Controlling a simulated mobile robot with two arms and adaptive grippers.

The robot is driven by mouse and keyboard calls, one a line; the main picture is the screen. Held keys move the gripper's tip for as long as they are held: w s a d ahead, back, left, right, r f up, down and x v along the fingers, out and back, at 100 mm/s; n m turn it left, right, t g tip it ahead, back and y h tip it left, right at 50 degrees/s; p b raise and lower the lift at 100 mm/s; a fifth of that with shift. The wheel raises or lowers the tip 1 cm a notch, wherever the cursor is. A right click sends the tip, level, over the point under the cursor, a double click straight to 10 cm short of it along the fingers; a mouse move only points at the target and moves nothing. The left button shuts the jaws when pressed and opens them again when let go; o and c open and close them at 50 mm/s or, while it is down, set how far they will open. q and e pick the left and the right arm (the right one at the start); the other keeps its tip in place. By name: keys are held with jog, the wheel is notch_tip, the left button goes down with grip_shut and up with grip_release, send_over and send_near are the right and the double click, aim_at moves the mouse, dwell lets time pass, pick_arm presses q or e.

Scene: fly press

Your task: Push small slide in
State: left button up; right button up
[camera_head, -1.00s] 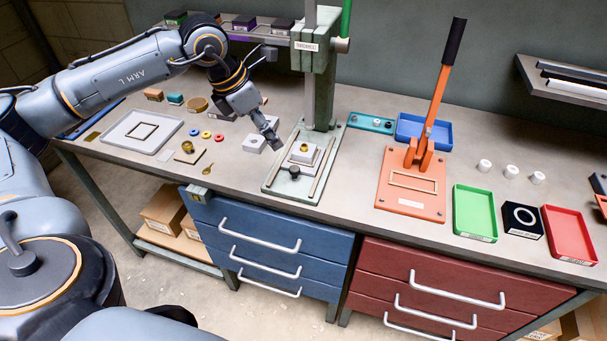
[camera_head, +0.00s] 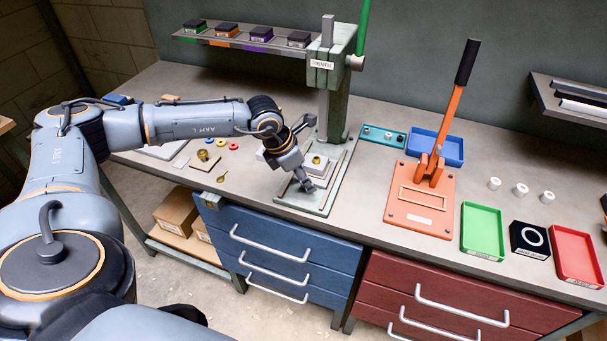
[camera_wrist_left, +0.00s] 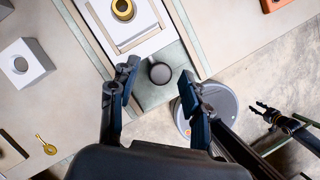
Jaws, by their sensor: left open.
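The small slide (camera_wrist_left: 140,28) is a white plate with a brass ring (camera_wrist_left: 123,9) on it, lying in the green fly press base (camera_head: 290,197). Its round black knob (camera_wrist_left: 160,73) sits at the front. My left gripper (camera_head: 308,187) is above the front of the base and hides the knob in the head view. In the left wrist view, my left gripper (camera_wrist_left: 158,82) is open and empty, one finger on each side of the knob. My right gripper (camera_wrist_left: 264,111) shows small at the right of that view, its fingers apart, away from the press.
The press column (camera_head: 341,98) stands behind the slide. A white block with a hole (camera_wrist_left: 24,64) and a brass spoon-like piece (camera_wrist_left: 45,144) lie to the left. The orange lever press (camera_head: 421,205) is to the right. The front bench edge is close.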

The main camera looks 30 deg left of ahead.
aim_at(314, 170)
pick_arm(q)
jog(key=shift+c, duration=0.2)
grip_shut()
jog(key=shift+w+a+f+b, duration=0.15)
jog(key=shift+w+b, duration=0.35)
jog(key=shift+w, duration=0.5)
jog(key=shift+w+a+r+b, duration=0.1)
jog(key=shift+w+a+b, duration=0.3)
jog(key=shift+w, duration=0.8)
jog(key=shift+r, duration=0.2)
jog(key=shift+c, duration=1.3)
grip_release()
jog(key=o, duration=0.3)
jog(key=shift+w+f, duration=0.15)
jog(key=shift+f, duration=0.05)
